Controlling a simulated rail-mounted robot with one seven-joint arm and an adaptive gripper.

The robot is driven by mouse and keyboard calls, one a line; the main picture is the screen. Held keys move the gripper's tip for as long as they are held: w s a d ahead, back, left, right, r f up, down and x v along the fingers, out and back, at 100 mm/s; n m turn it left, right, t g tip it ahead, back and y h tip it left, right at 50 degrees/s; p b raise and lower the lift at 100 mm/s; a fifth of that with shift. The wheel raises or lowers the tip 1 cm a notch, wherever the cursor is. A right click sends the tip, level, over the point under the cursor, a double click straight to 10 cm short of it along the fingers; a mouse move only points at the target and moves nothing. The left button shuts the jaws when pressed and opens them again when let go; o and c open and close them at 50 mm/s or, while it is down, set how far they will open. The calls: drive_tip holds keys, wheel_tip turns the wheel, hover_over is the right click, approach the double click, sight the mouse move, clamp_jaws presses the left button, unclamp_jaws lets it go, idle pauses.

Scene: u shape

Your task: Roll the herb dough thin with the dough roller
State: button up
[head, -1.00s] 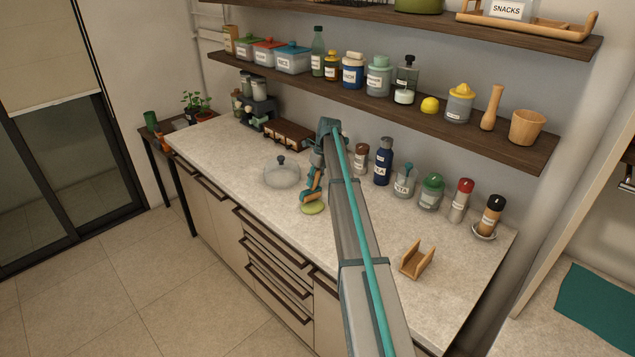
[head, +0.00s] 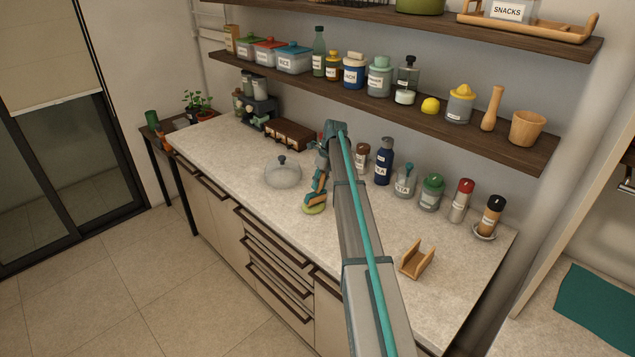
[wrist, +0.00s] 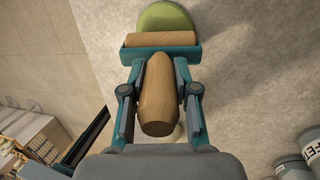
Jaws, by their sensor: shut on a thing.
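The herb dough (head: 313,210) is a flat green round on the counter. In the wrist view the dough (wrist: 165,16) shows just past the roller's far side. The dough roller (wrist: 158,95) has a wooden handle, a teal frame and a wooden cylinder (wrist: 160,39). My gripper (wrist: 159,95) is shut on the roller's handle. In the head view my gripper (head: 320,180) holds the roller over the dough. The cylinder appears at the dough's edge; I cannot tell whether it touches.
A clear glass dome (head: 282,173) stands left of the dough. Bottles and jars, including a dark blue bottle (head: 384,162), line the counter's back. A wooden holder (head: 416,260) stands at the right. The counter (head: 350,280) is partly clear in front.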

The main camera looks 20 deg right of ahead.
drive_tip(key=shift+w, duration=0.3)
drive_tip(key=shift+w+a, duration=0.15)
drive_tip(key=shift+w, duration=0.2)
drive_tip(key=shift+s, duration=0.4)
drive_tip(key=s, duration=0.1)
drive_tip(key=s+d, duration=0.1)
drive_tip(key=shift+s+f, duration=0.15)
drive_tip(key=shift+s, duration=0.2)
idle(5.7)
